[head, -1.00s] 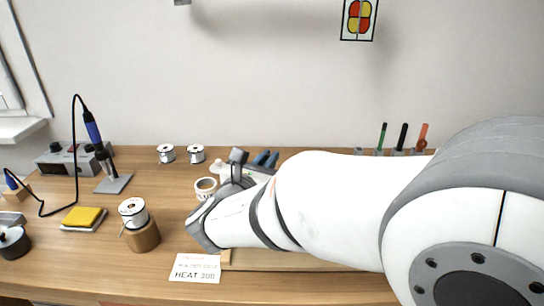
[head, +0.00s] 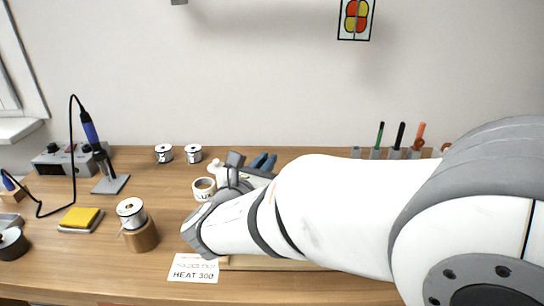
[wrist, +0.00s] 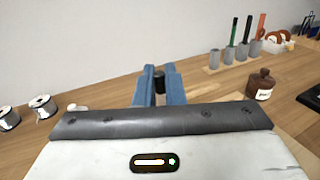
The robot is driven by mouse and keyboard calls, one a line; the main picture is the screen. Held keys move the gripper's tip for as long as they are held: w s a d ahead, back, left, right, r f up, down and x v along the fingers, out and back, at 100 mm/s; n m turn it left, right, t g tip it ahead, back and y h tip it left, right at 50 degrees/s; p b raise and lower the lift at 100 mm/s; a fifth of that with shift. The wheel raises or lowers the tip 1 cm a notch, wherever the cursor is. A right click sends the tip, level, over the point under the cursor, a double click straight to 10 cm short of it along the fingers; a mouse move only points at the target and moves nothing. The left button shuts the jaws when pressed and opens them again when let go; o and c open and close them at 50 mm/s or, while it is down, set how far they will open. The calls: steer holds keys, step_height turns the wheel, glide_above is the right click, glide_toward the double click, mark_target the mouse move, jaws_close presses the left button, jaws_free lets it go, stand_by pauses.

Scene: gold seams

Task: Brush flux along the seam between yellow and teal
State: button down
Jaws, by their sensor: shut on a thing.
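My gripper (wrist: 158,70) has two blue fingers, shut on a dark, round-ended thing (wrist: 159,83) that shows between them. Most of that thing is hidden, so I cannot tell if it is the brush. In the head view the blue fingertips (head: 264,161) show beyond my arm, over the back middle of the bench. A white flux jar (head: 204,188) stands just left of my wrist, its label partly readable. The yellow and teal pieces and their seam are not visible. My arm covers most of a pale wooden board, whose edge (head: 270,264) shows below it.
A solder spool (head: 131,208) on a wooden stand, a yellow sponge (head: 80,217) and a soldering iron (head: 90,130) in its stand are on the left. A "HEAT 300" card (head: 193,268) lies in front. Pen holders (wrist: 228,55) and a brown bottle (wrist: 261,86) are on the right.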

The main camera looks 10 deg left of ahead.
steer(key=shift+s+d, duration=0.2)
steer(key=shift+s, duration=0.6)
steer(key=shift+s+d, duration=0.2)
steer(key=shift+s, duration=0.6)
steer(key=shift+s+d, duration=0.2)
steer(key=shift+s, duration=0.6)
stand_by(0.5)
steer(key=shift+p, duration=0.3)
step_height(320, 180, up, 6)
steer(key=p, duration=0.5)
stand_by(0.6)
